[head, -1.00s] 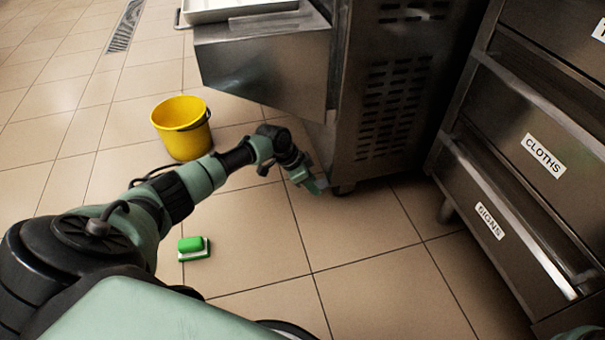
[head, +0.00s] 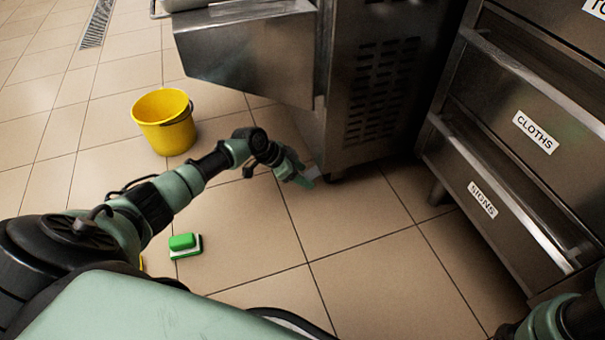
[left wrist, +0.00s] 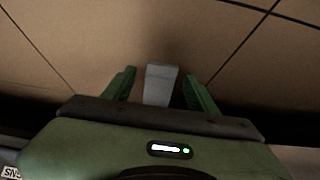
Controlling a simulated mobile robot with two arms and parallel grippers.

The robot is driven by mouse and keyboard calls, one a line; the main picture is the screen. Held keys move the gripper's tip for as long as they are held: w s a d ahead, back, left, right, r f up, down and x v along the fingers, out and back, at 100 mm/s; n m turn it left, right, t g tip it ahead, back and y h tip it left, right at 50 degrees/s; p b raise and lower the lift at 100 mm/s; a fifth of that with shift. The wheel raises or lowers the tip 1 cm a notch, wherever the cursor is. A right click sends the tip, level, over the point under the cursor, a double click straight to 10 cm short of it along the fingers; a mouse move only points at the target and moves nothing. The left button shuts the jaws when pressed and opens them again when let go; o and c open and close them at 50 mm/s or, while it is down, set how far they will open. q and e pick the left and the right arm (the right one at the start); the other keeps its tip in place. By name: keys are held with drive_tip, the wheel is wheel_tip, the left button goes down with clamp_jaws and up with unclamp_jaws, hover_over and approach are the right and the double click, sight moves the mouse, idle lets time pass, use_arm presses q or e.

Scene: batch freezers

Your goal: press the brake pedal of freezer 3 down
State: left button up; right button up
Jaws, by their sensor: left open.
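The brake pedal (left wrist: 161,84) is a pale grey plate in the left wrist view. It also shows as a small pale patch (head: 312,172) low at the front corner of the steel freezer (head: 375,90) in the head view. My left gripper (left wrist: 160,73) is open, with one green finger on each side of the pedal. In the head view the left gripper (head: 304,178) is low, close to the floor and beside the freezer's base. I cannot tell whether it touches the pedal. The freezer's number does not show. My right gripper is out of view; only part of my right arm shows.
A steel drawer unit (head: 510,150) labelled CLOTHS and SIGNS stands right of the freezer. A yellow bucket (head: 163,122) and a green-and-white scrubber (head: 185,244) are on the tiled floor to the left. The floor in front of the freezer is clear.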

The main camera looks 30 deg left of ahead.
use_arm(q)
drive_tip(key=p+v, duration=0.5)
drive_tip(key=v, duration=0.2)
drive_tip(key=shift+s+r, duration=0.2)
drive_tip(key=shift+r, duration=0.05)
drive_tip(key=shift+a, duration=0.15)
